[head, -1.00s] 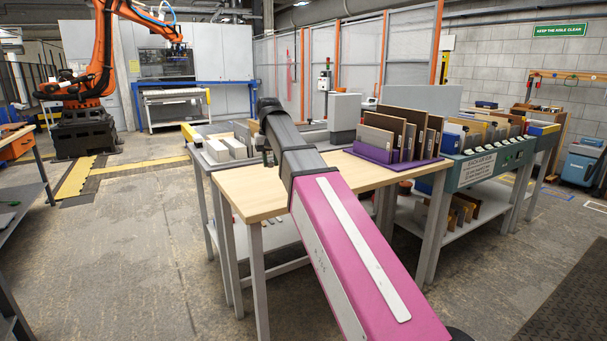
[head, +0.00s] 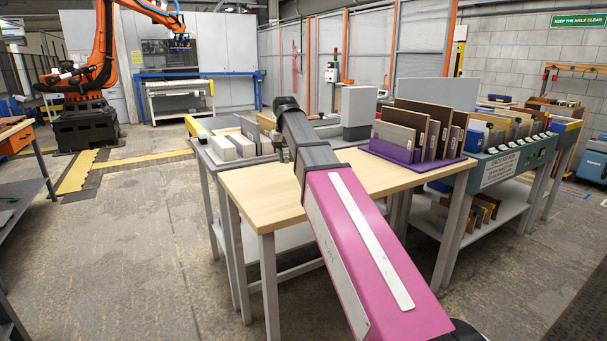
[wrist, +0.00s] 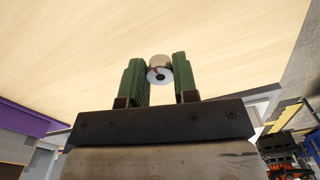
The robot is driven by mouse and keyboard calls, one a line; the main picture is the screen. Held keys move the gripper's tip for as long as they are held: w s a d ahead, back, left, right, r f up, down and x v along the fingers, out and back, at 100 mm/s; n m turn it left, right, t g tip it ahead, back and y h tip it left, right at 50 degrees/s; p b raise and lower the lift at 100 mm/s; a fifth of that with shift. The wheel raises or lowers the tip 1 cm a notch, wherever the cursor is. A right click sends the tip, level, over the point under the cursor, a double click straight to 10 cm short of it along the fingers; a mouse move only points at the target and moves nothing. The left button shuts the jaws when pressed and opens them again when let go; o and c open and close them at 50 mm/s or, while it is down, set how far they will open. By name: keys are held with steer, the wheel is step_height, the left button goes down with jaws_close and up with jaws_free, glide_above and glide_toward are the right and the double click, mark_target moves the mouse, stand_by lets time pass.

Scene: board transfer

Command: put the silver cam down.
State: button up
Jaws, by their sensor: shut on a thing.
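The silver cam (wrist: 159,64) is a small round metal piece, seen in the wrist view between the two green fingers of my gripper (wrist: 158,78). The fingers are shut on it, one at each side. Behind it is the pale wood tabletop (wrist: 70,50); I cannot tell whether the cam touches it. In the head view the same wooden table (head: 260,197) stands in front of me, with my pink and black arm reaching over it. The cam does not show in the head view, where my arm blocks much of the table.
A purple rack (head: 400,153) holding several upright boards stands at the table's right rear. Pale blocks (head: 222,148) lie on a grey bench behind the table's left side. A grey box (head: 359,106) stands behind the table. The table's front left is bare.

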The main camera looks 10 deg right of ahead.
steer(key=w+d+f, duration=0.2)
steer(key=d, duration=0.1)
steer(key=w+d+f, duration=0.1)
steer(key=d+f, duration=0.1)
steer(key=shift+w+d, duration=0.25)
steer(key=shift+w, duration=0.15)
steer(key=shift+f, duration=2)
steer(key=o, duration=0.5)
steer(key=shift+f, duration=0.15)
steer(key=o, duration=0.4)
